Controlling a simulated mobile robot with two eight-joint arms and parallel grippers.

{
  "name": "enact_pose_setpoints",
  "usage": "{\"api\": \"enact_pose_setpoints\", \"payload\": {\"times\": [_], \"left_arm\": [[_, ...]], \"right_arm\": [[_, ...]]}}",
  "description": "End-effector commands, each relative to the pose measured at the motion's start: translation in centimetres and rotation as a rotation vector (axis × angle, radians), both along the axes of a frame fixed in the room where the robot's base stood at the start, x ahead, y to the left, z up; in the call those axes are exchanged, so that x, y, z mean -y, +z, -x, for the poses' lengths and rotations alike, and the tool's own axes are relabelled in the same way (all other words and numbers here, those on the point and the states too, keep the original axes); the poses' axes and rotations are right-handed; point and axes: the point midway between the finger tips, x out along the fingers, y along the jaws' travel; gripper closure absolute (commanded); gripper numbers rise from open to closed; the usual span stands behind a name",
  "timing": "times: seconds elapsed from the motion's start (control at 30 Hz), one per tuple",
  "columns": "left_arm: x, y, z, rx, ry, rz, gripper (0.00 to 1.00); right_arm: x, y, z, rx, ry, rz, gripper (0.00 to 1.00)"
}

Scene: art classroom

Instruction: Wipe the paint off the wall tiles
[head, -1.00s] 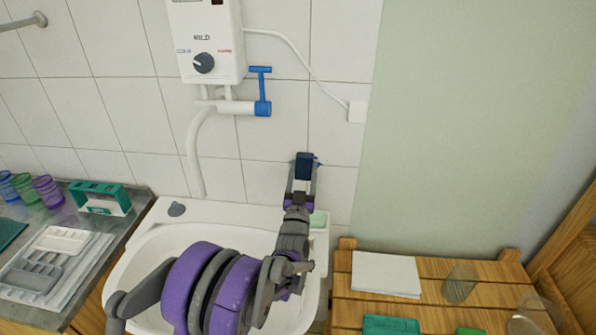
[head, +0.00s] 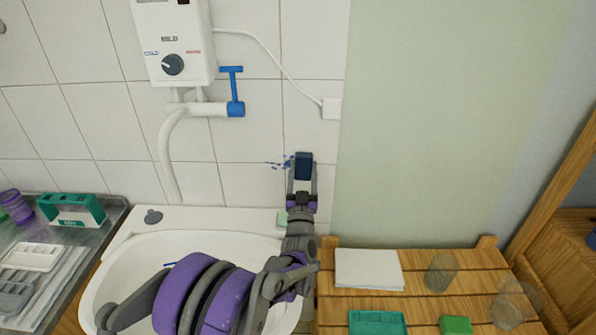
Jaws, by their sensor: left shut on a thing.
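The white wall tiles (head: 250,185) rise behind the sink. Blue paint specks (head: 280,163) show on a tile just left of my left gripper. My left gripper (head: 303,180) is up against the wall above the sink's right rim. It is shut on a dark blue block-like thing (head: 303,164), which appears to be at the tile surface; I cannot tell if it touches. Any paint behind the block and gripper is hidden. My right gripper is not in view.
The white sink (head: 118,245) lies under my left arm, with a pale green block (head: 282,218) on its rim. A wooden slatted table (head: 420,265) stands right, a cluttered counter (head: 108,222) left.

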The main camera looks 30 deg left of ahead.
Motion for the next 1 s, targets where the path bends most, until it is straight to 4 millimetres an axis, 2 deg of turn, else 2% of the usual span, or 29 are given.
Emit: {"api": "enact_pose_setpoints", "payload": {"times": [0.17,0.43,0.77,1.0], "left_arm": [[-0.5,0.0,-0.1,0.000,0.002,0.000,0.91],[-2.6,0.0,1.2,0.000,0.004,0.000,0.91],[-3.8,0.0,2.0,0.000,0.003,0.000,0.91],[-5.5,0.0,3.1,0.001,0.004,0.000,0.91]], "right_arm": [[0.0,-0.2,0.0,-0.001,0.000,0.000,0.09],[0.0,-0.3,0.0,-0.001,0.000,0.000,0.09],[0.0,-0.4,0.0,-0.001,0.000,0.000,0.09],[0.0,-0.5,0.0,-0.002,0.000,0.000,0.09]]}}
